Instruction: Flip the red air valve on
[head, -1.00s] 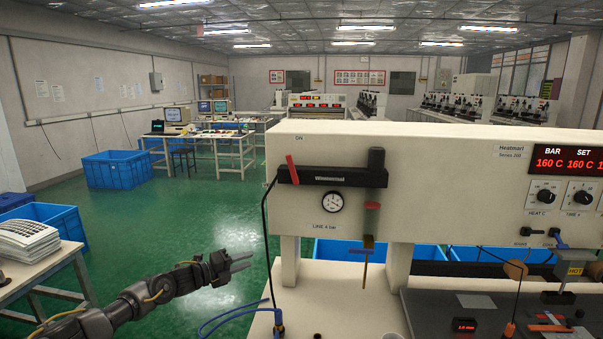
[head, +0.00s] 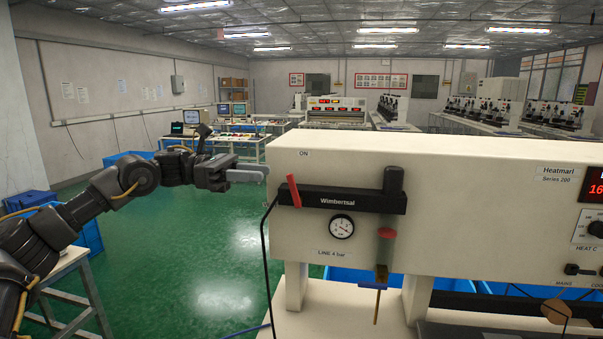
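The red air valve lever (head: 293,190) sits at the left end of a black bar (head: 345,200) on the front of the cream machine. It stands nearly upright, its top tilted slightly left, below the printed word ON. My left gripper (head: 262,174) is in the head view, just left of the machine's left edge and a little above the lever's middle in the picture. It points right, toward the lever, and looks apart from it. Its fingers overlap from this side, so I cannot tell whether they are open or shut. My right gripper is not in view.
A round gauge (head: 341,226) is below the black bar, with a red-topped cylinder (head: 385,247) to its right. A black cable (head: 262,255) hangs down the machine's left edge. A side table (head: 72,262) stands at the left. The green floor (head: 215,270) between is clear.

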